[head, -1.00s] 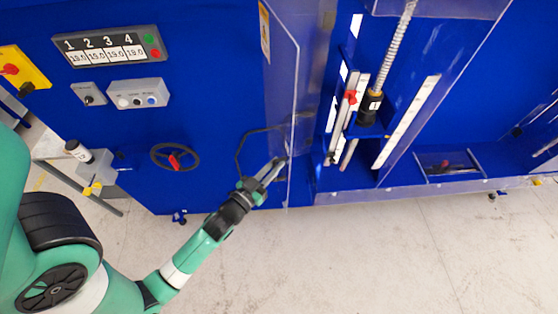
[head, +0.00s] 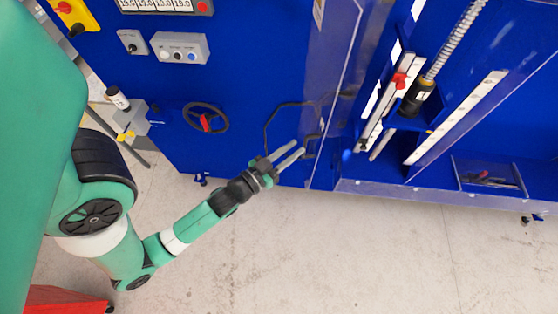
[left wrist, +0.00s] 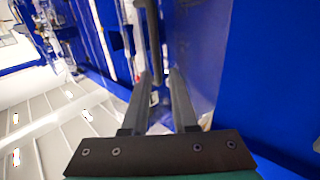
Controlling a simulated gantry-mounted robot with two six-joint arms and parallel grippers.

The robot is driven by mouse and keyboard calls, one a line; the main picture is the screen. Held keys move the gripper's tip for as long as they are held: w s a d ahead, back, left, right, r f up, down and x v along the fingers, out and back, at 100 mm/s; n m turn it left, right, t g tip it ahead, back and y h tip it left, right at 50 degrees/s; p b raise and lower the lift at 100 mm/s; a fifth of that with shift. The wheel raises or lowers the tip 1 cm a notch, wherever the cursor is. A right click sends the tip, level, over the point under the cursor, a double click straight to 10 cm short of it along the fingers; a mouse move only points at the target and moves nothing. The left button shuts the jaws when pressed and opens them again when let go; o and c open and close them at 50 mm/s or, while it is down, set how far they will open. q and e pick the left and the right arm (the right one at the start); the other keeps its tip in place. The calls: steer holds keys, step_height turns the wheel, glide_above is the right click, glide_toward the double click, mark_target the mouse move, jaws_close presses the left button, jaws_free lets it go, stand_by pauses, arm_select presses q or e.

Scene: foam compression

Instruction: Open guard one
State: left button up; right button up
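The guard (head: 345,65) is a clear upright panel on the front of the blue machine, left of the column with the spring-like hose. Its panel hangs down to the machine's lower edge. A dark bent bar (head: 268,130), perhaps a handle, shows by its left side; I cannot tell what it is fixed to. My right gripper is out of view.
A black handwheel (head: 206,118) with a red part sits left of the gripper. A grey button box (head: 178,48) is above it. A numbered display (head: 165,5) is at the top. The pale floor (head: 330,260) in front of the machine is clear.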

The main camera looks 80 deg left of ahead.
arm_select(q)
steer(key=b+v, duration=0.4)
steer(key=v, duration=0.3)
steer(key=shift+w, duration=0.1)
